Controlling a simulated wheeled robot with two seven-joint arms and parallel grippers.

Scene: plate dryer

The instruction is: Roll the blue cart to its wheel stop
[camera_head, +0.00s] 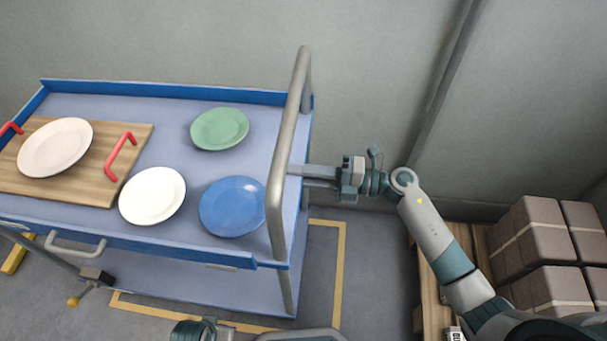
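The blue cart (190,259) stands against the grey wall, with a light blue top, a lower shelf and an upright metal push handle (279,190) at its right end. My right gripper (297,173) reaches in from the right at the push handle. Its fingertips meet or overlap the bar, and I cannot tell whether they are closed on it. A thick yellow piece (15,256) lies on the floor at the far left; I cannot tell whether it is the wheel stop. The cart's wheels are hidden. My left gripper is not clearly visible.
The cart carries a wooden tray (134,146) with red handles and a white plate (55,147), plus another white plate (152,195), a green plate (219,129) and a blue plate (232,206). Yellow floor lines (340,262) surround the cart. Stacked boxes (548,240) stand right.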

